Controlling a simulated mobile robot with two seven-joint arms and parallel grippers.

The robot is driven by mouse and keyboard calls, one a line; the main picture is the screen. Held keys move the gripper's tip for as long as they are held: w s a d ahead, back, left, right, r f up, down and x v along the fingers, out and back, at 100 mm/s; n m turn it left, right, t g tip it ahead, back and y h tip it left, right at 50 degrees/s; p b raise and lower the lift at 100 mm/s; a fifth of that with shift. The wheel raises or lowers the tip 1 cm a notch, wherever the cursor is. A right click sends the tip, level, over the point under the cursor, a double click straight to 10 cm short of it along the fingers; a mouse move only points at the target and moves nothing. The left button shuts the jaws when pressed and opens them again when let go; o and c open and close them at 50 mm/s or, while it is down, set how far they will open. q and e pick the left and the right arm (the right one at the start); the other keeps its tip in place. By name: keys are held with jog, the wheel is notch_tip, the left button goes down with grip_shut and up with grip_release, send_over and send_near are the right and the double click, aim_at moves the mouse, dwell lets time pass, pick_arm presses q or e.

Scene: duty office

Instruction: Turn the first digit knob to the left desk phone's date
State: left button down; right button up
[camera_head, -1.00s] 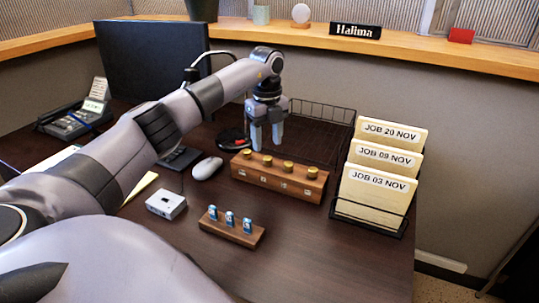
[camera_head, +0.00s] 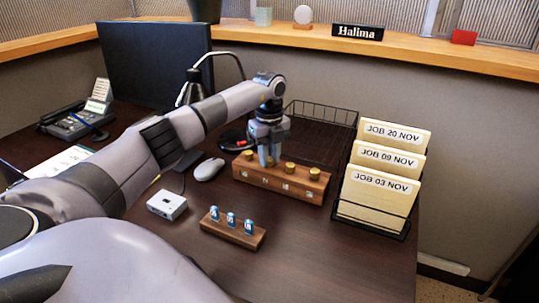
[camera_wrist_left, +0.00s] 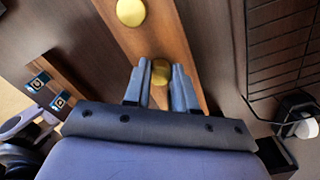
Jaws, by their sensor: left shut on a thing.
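A long wooden block (camera_head: 240,174) on the desk carries a row of brass knobs, with small marked windows on its front that are too small to read. My left gripper (camera_head: 267,164) points down and is shut on the second brass knob from the left (camera_wrist_left: 160,71); its fingers sit on either side of it. The leftmost knob (camera_head: 248,155) is free and also shows in the left wrist view (camera_wrist_left: 130,12). The knobs to the right (camera_head: 290,167) are free. The desk phone (camera_head: 72,123) stands at the far left with an upright card or display (camera_head: 99,92), its text unreadable. My right gripper is out of view.
A small wooden stand (camera_head: 233,235) with three blue tags lies in front of the block. A white box (camera_head: 166,204) and a mouse (camera_head: 208,170) lie to the left. A file rack with job folders (camera_head: 378,191) stands right, a wire basket (camera_head: 320,113) behind. The front right desk is clear.

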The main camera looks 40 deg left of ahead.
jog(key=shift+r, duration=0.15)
pick_arm(q)
jog(key=shift+r+m+p, duration=0.2)
jog(key=shift+m+p, duration=0.65)
jog(key=shift+m, duration=0.05)
jog(key=m+p, duration=0.1)
jog(key=m, duration=0.1)
jog(key=shift+m+p, duration=0.3)
jog(key=shift+p, duration=0.05)
jog(key=shift+m+p, duration=0.4)
jog(key=shift+m, duration=0.5)
jog(key=m+p, duration=0.1)
jog(key=m, duration=0.2)
jog(key=shift+f+m, duration=0.1)
jog(key=shift+m, duration=0.2)
jog(key=m, duration=0.2)
jog(key=shift+m, duration=0.3)
jog(key=m, duration=0.4)
jog(key=shift+m, duration=0.3)
jog(key=m, duration=0.6)
jog(key=shift+m, duration=0.3)
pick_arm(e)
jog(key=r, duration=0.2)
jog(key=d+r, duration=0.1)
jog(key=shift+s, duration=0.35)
pick_arm(q)
jog(key=shift+m, duration=0.3)
